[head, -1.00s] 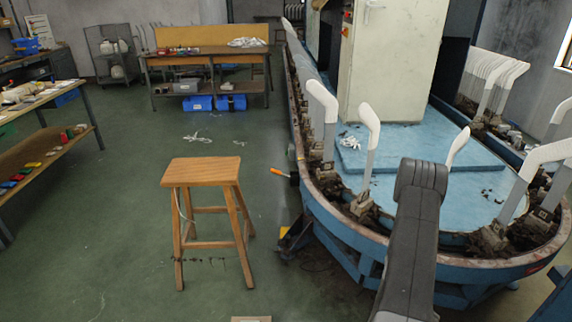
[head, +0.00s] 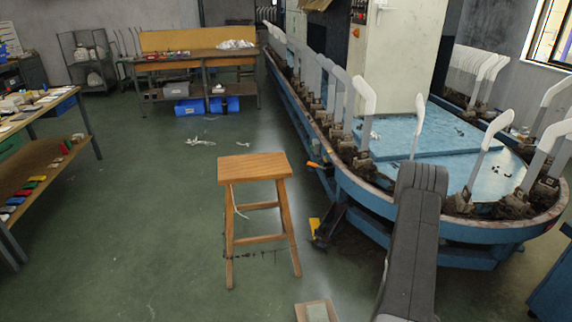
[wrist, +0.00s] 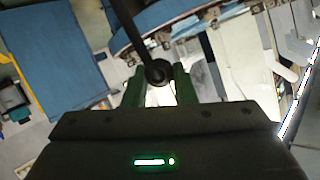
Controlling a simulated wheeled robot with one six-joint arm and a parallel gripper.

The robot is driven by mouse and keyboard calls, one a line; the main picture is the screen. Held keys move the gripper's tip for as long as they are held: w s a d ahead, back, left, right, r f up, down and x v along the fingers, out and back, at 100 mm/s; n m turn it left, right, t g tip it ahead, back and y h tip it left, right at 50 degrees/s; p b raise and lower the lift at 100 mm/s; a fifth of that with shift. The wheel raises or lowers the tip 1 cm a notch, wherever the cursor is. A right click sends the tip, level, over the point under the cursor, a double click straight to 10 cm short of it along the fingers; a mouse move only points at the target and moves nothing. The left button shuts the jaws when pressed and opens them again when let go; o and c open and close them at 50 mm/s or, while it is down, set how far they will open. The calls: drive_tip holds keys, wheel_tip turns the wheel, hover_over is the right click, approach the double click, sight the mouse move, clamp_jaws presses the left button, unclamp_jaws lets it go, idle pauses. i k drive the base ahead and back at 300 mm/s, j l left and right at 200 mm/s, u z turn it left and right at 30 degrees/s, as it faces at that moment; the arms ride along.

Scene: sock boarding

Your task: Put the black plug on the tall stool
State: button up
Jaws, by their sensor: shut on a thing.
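The tall wooden stool (head: 253,167) stands upright on the green floor in the middle of the head view. Its square seat is bare. In the wrist view, my gripper (wrist: 158,88) has its two green fingers closed on the black plug (wrist: 158,72), which shows as a dark rounded end with a long dark shaft running to the top edge. The head view shows my arm at the lower right; my gripper and the plug are not visible there.
A blue-rimmed oval machine (head: 350,190) with several upright white sock forms stands right of the stool. A small flat box (head: 316,311) lies at the bottom edge. A left workbench (head: 45,108) and a back table (head: 190,57) hold clutter. Floor left of the stool is clear.

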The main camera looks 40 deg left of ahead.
sight(251, 166)
drive_tip(key=j, duration=0.45)
drive_tip(key=k+j+z, duration=0.15)
drive_tip(key=j, duration=0.7)
drive_tip(key=k+j+z, duration=0.15)
drive_tip(key=j, duration=0.3)
drive_tip(key=k+j, duration=0.1)
drive_tip(key=j, duration=0.3)
drive_tip(key=z, duration=0.05)
